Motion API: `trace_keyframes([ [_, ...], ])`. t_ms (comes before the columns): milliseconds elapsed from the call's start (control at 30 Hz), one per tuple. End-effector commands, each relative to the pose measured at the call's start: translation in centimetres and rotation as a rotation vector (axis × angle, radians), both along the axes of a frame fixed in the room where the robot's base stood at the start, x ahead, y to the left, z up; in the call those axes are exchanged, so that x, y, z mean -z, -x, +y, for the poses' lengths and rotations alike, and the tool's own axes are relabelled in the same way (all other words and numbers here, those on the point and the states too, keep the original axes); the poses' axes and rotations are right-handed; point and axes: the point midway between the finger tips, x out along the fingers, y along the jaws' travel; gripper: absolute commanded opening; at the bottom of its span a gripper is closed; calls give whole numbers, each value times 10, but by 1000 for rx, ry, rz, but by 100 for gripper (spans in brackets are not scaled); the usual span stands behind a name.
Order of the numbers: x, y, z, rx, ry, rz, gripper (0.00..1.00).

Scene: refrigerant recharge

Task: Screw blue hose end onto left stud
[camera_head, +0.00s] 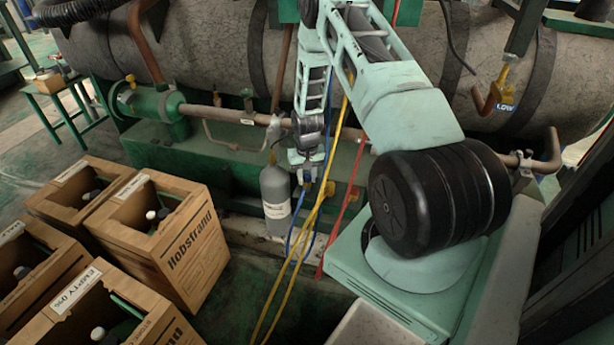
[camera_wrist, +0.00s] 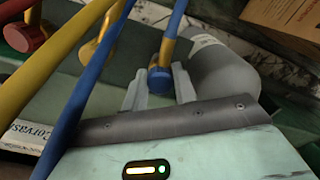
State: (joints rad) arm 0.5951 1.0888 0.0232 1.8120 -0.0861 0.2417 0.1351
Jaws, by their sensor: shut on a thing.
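The blue hose end (camera_wrist: 160,78) is between the two fingers of my gripper (camera_wrist: 159,88) in the wrist view. The gripper is shut on it. The blue hose (camera_wrist: 178,18) rises from there, and a blue length (camera_wrist: 95,85) crosses the left of the view. In the head view my gripper (camera_head: 307,180) points down beside the grey cylinder; the blue hose (camera_head: 292,237) hangs below it, and the hose end is hidden.
The grey cylinder (camera_head: 276,197) stands close to my gripper, also in the wrist view (camera_wrist: 225,70). Yellow hose (camera_head: 288,275) and red hose (camera_head: 345,205) hang to its right. Open Hobstrand boxes (camera_head: 160,235) fill the floor at left. A large grey tank (camera_head: 200,55) runs behind.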

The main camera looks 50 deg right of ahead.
Motion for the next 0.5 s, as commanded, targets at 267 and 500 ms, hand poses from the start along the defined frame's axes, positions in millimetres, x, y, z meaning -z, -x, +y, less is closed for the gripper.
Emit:
trace_keyframes([
  [267,4,0,0,0,0,0,6],
  [500,8,0,0,0,0,0,6],
])
